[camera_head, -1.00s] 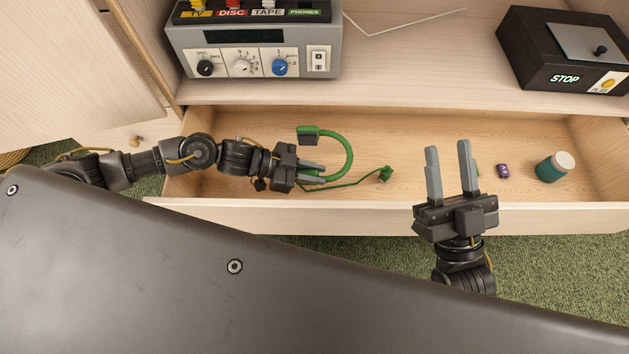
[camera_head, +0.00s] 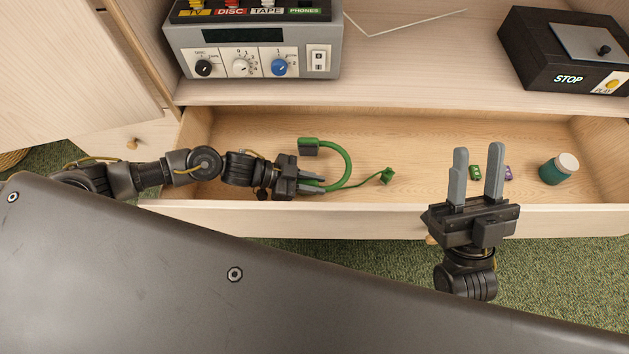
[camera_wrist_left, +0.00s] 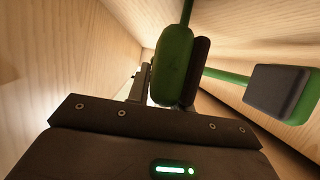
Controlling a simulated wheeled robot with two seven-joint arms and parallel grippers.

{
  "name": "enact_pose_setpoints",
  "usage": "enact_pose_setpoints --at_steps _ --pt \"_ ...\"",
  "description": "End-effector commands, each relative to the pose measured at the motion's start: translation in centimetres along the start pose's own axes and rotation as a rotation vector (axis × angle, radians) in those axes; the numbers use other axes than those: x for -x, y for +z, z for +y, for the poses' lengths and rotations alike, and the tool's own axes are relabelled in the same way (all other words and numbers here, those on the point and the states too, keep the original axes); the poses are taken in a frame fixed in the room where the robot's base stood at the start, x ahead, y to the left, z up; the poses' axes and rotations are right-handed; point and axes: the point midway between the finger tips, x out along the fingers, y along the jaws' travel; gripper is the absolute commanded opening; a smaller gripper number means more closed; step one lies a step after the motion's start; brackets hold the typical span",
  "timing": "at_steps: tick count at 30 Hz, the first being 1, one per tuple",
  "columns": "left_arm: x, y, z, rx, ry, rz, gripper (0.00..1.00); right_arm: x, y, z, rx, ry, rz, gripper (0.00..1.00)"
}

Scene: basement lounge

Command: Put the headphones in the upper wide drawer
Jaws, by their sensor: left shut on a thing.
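The green headphones (camera_head: 348,158) with dark ear pads are inside the open wide drawer (camera_head: 420,212), towards its left end. My left gripper (camera_head: 318,184) is shut on the nearer ear cup, and the other cup lies further back. Whether the headphones rest on the drawer floor is unclear. Their green cable ends in a plug to the right. In the left wrist view the held ear cup (camera_wrist_left: 175,65) is between the fingers, with wooden walls on both sides. My right gripper (camera_head: 477,152) is open and empty, over the drawer's front edge.
A small green item (camera_head: 475,172), a purple item (camera_head: 508,173) and a teal jar (camera_head: 558,169) are in the drawer's right part. A grey device with knobs (camera_head: 250,50) and a black box marked STOP (camera_head: 565,52) stand on the shelf above. The drawer's middle is clear.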

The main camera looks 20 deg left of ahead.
Motion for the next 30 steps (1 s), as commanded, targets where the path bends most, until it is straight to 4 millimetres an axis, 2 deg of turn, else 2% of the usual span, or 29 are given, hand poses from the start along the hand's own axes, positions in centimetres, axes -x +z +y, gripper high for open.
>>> enact_pose_setpoints --at_steps 6,7,12,20,25,30 --pt "-0.2 0.3 0.0 -0.001 0.0 0.001 0.0 0.1 -0.3 0.1 0.002 0.003 0.022 0.36" --pt "-0.2 0.4 0.0 0.0 0.0 0.0 0.23 0.1 -0.3 0.1 0.002 0.003 0.022 0.36" --pt "-0.2 0.4 0.0 0.0 0.0 0.0 0.43 0.1 -0.3 0.1 0.002 0.004 0.021 0.36" --pt "-0.1 0.3 0.0 0.0 0.0 0.0 0.43 0.0 -0.3 0.1 0.003 0.003 0.022 0.36" --pt "0.5 -1.2 0.0 -0.004 0.001 0.001 0.43 -0.4 0.3 -0.1 -0.002 -0.003 -0.035 0.36" --pt "4.2 -0.9 0.0 0.001 -0.002 -0.004 0.43 -0.4 1.8 -1.0 -0.018 -0.029 -0.178 0.36"
